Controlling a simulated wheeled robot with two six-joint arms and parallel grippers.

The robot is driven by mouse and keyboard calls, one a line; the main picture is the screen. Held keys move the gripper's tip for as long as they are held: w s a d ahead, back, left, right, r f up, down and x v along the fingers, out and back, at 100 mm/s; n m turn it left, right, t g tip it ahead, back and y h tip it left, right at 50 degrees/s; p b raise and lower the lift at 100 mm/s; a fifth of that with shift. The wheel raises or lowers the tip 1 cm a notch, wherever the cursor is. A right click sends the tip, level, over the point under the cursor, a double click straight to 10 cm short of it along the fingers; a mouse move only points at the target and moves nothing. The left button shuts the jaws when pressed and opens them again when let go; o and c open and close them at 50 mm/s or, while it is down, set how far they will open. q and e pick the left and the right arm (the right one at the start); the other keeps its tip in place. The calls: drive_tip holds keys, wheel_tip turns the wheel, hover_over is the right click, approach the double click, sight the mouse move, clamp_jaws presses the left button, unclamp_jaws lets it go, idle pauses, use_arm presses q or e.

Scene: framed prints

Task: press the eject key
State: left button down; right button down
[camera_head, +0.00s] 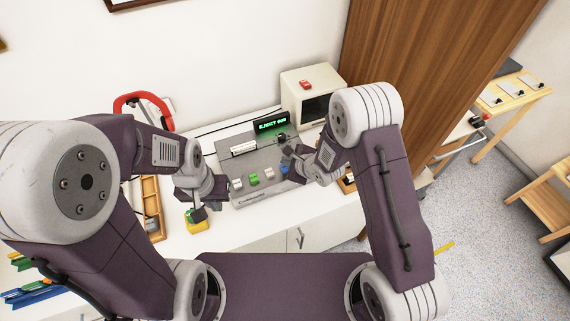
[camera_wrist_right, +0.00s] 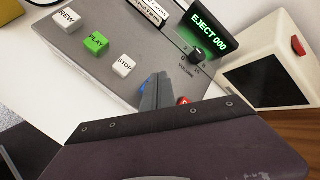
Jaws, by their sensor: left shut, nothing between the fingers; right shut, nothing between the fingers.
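A grey machine (camera_head: 240,166) on the white counter has a row of keys and a display (camera_head: 272,124) lit green, which reads "EJECT 000" in the right wrist view (camera_wrist_right: 209,29). White REW (camera_wrist_right: 67,21), green PLAY (camera_wrist_right: 96,43) and white STOP (camera_wrist_right: 124,66) keys show clearly. A blue key (camera_wrist_right: 142,87) and a red one (camera_wrist_right: 183,100) are mostly hidden by my right gripper (camera_wrist_right: 161,82); no label shows on either. My right gripper is shut and empty over that end of the row; contact cannot be told. My left gripper (camera_head: 199,213) is shut, left of the machine.
A volume knob (camera_wrist_right: 196,56) sits below the display. A cream box with a dark screen (camera_head: 310,97) and red top button stands behind right. A yellow object (camera_head: 197,226) lies by my left gripper, a wooden tray (camera_head: 151,208) further left. A wooden panel rises at right.

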sight(287, 168)
wheel_tip(287, 168, up, 5)
drive_tip(key=p, duration=0.5)
idle(0.4)
idle(0.4)
